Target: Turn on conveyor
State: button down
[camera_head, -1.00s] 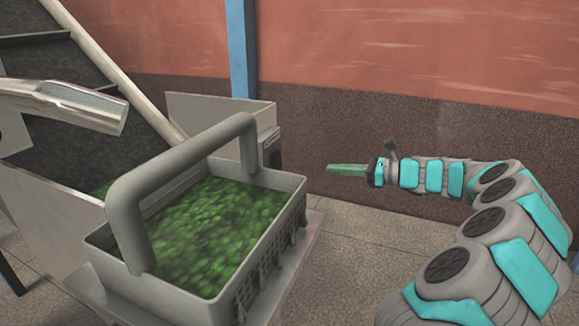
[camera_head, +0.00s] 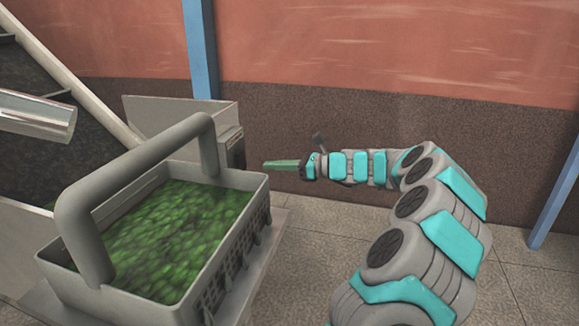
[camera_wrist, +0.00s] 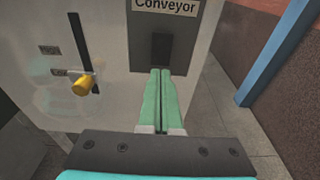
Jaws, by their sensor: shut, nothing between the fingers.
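A dark panel labelled "Conveyor" (camera_wrist: 185,35) is on the pale machine side in the wrist view, with a dark switch (camera_wrist: 162,46) below the label. My gripper (camera_wrist: 161,72) is shut and empty, its green fingers together and pointing at the lower part of the switch. Whether the tips touch it cannot be told. In the head view my gripper (camera_head: 268,164) is just right of the machine's end, where the dark panel (camera_head: 232,148) shows edge-on.
A yellow-knobbed lever (camera_wrist: 82,86) in a vertical slot is left of the panel. A grey basket (camera_head: 240,250) of green pieces with a tall handle stands in front of the machine. A blue post (camera_head: 201,50) and wall are behind; the floor at right is clear.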

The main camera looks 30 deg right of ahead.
aim_at(244, 165)
jog(key=x, duration=0.6)
dwell(0.3)
jog(key=shift+w+a+f+t+y, duration=0.15)
jog(key=shift+w+a+t+y, duration=0.1)
jog(key=shift+t+y, duration=0.15)
jog(key=shift+s+d, duration=0.1)
jog(key=shift+s, duration=0.1)
jog(key=shift+s+d+p, duration=0.25)
jog(key=shift+p, duration=0.05)
jog(key=f+v, duration=0.2)
jog(key=v, duration=1.1)
jog(key=shift+d+f, duration=0.2)
jog(key=shift+f, duration=0.1)
